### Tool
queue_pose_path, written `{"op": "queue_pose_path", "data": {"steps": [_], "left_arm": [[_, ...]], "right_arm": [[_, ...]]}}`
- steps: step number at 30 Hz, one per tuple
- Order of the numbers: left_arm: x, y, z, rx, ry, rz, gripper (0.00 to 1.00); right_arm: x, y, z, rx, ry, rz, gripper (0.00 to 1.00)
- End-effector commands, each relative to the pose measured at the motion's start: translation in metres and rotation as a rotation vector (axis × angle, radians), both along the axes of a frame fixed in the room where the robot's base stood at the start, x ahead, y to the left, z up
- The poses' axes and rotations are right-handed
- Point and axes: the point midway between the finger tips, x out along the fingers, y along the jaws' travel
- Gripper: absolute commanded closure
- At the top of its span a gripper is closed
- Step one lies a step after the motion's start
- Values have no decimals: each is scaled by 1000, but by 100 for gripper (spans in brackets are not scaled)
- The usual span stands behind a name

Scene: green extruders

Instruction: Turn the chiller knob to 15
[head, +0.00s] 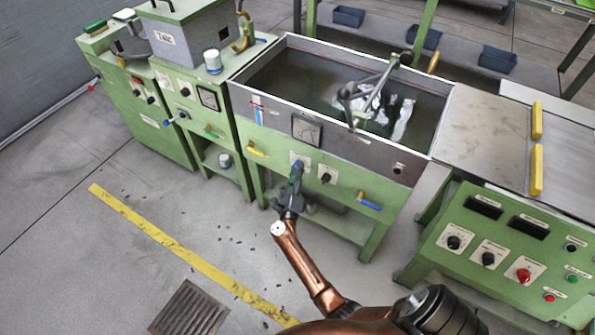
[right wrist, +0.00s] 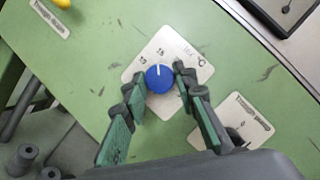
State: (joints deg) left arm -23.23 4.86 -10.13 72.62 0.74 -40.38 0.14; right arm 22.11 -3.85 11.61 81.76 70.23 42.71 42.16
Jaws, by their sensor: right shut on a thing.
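The chiller knob (right wrist: 159,79) is blue with a white pointer line. It sits on a white dial plate (right wrist: 172,48) with small numbers and a degree mark. In the right wrist view the pointer aims up, toward the top of the picture; the numbers are too small to read surely. My right gripper (right wrist: 160,80) has its green-padded fingers on either side of the knob and is shut on it. In the head view my right gripper (head: 297,172) is at the green front panel below the water tank (head: 262,90), hiding the knob. My left gripper is not in view.
A second plate with a dark knob (head: 325,178) sits just right of my gripper. A yellow-handled valve (head: 256,149) is to the left and a blue-handled one (head: 369,203) to the right. A control cabinet (head: 490,255) stands at the right.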

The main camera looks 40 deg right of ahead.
Motion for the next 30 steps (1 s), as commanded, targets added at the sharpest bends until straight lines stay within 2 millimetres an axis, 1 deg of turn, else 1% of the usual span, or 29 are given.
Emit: {"op": "queue_pose_path", "data": {"steps": [8,9,16,25,30], "left_arm": [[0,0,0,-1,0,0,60],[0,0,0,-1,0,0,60],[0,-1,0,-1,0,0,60],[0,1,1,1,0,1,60],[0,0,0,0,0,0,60]], "right_arm": [[0,1,-1,2,2,3,98],[0,1,-1,2,2,3,73],[0,1,-1,2,1,1,57],[-1,1,-1,1,0,1,56],[-11,12,-5,4,2,1,56]]}}
